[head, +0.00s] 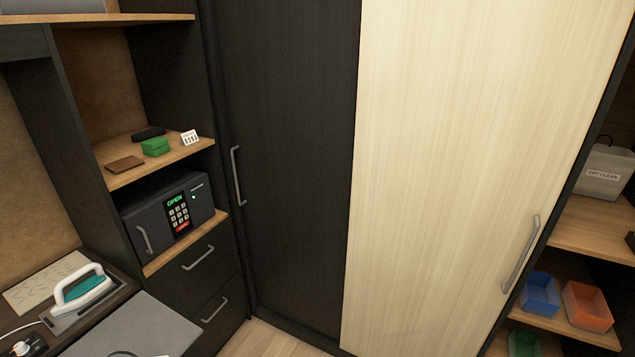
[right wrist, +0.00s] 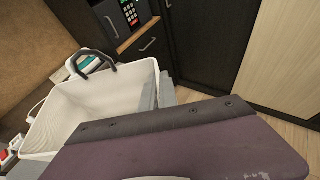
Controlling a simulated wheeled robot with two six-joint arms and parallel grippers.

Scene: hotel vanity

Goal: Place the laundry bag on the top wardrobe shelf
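A pale open-topped bag (right wrist: 95,103) with a dark looped handle (right wrist: 90,62) stands in the right wrist view, apparently the laundry bag. Only a dark arc, possibly its handle, shows at the head view's bottom edge. A grey container (head: 603,172) labelled "DRY CLEAN" sits on an upper visible wardrobe shelf (head: 592,232) at the far right. The wardrobe has a dark door (head: 285,150) and a pale sliding door (head: 440,170), which cover its left and middle. Neither gripper's fingers show, so I cannot tell what they hold.
A purple panel (right wrist: 190,148) with a dark riveted edge fills the right wrist view's foreground. Blue (head: 540,294) and orange (head: 588,306) bins stand on a lower shelf. At left are a safe (head: 168,214), an iron (head: 82,290) and a grey board (head: 135,328). Some floor is clear.

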